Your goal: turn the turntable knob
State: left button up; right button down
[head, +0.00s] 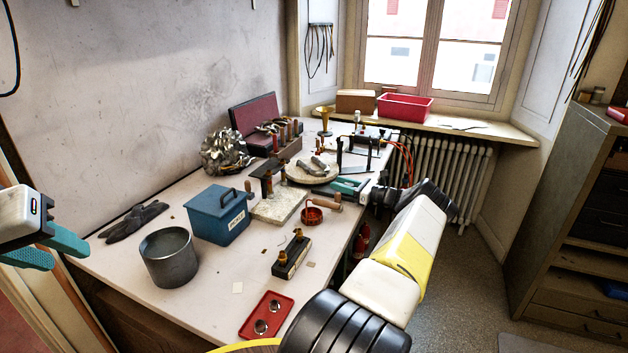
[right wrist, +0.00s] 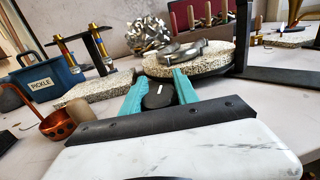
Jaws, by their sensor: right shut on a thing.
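The turntable (head: 311,174) is a round, pale speckled disc at the back of the bench, with grey metal pieces lying on it. It also shows in the right wrist view (right wrist: 215,62). Its black knob (right wrist: 158,97), with a short white mark on top, sits in front of the disc. My right gripper (right wrist: 159,84) has its teal fingers on both sides of the knob and is shut on it. In the head view my right gripper (head: 347,186) is beside the turntable, and the knob is hard to make out. My left gripper (head: 68,256) is open and empty at the left edge.
A blue box (head: 217,214) marked PICKLE, a grey pot (head: 168,258) and a dark glove (head: 134,220) are on the left. A copper ladle (right wrist: 57,125) and a speckled slab (head: 278,206) lie near my right gripper. A red tray (head: 266,315) is at the front.

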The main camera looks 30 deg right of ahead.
jog(key=shift+a+n+g+y, duration=0.1)
jog(key=shift+n+g+y, duration=0.25)
jog(key=shift+y, duration=0.25)
jog(key=c, duration=0.9)
grip_release()
jog(key=shift+s, duration=0.1)
jog(key=v, duration=0.7)
jog(key=shift+s+d, duration=0.25)
jog(key=shift+s, duration=0.1)
